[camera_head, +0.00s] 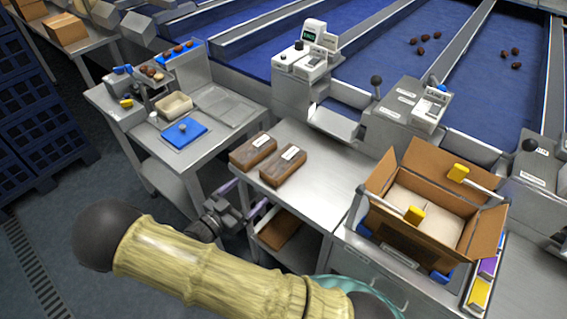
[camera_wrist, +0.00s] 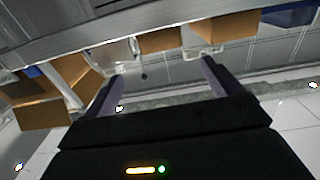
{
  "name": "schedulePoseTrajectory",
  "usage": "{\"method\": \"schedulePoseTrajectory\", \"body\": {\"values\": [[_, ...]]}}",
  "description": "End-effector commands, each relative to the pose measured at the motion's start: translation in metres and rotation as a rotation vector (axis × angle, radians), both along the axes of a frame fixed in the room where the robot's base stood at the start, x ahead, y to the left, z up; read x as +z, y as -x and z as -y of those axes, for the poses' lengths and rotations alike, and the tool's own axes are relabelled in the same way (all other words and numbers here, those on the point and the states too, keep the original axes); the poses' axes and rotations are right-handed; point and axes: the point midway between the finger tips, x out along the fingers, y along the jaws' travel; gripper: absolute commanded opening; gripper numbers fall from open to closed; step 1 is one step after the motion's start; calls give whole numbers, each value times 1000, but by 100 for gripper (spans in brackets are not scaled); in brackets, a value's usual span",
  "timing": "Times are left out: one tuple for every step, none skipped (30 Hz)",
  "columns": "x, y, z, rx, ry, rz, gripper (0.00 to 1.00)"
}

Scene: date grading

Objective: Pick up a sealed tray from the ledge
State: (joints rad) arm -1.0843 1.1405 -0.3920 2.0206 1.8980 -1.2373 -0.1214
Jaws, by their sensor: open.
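Two sealed trays lie side by side on the steel ledge (camera_head: 325,160). Both are long and dark brown with a white label on top: the left tray (camera_head: 252,151) and the right tray (camera_head: 284,166). My gripper (camera_head: 246,197) is below and in front of the ledge's front edge, apart from both trays. In the wrist view my gripper (camera_wrist: 160,84) is open, with nothing between its two grey-purple fingers. Brown box shapes (camera_wrist: 160,40) show beyond the fingers; I cannot tell whether they are the trays.
An open cardboard carton (camera_head: 385,179) stands right of the ledge. A brown item (camera_head: 280,229) sits on a lower shelf beneath the ledge. A steel bench (camera_head: 232,122) with a blue scale (camera_head: 184,132) stands to the left. Weighing machines (camera_head: 304,62) stand behind. The ledge's right part is clear.

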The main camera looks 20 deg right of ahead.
Motion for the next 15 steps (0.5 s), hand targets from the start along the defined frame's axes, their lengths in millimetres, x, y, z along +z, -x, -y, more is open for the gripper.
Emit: {"method": "schedulePoseTrajectory", "body": {"values": [[3,-5,8,-2,4,0,91],[2,-8,13,-2,3,-1,91],[2,-12,19,-3,4,-1,91],[2,-15,23,-2,4,-1,91],[2,-18,27,-1,3,0,91],[3,-22,33,-2,3,0,91],[2,-25,37,-2,3,0,91],[2,-29,42,-1,3,-1,91],[2,-33,48,-2,3,-1,91],[2,-36,52,-2,3,0,91],[3,-39,56,-1,3,0,91],[2,-42,61,0,2,-1,91],[2,-45,64,-1,2,-1,91],[2,-47,67,0,2,0,91],[2,-49,70,1,2,-1,91]]}}
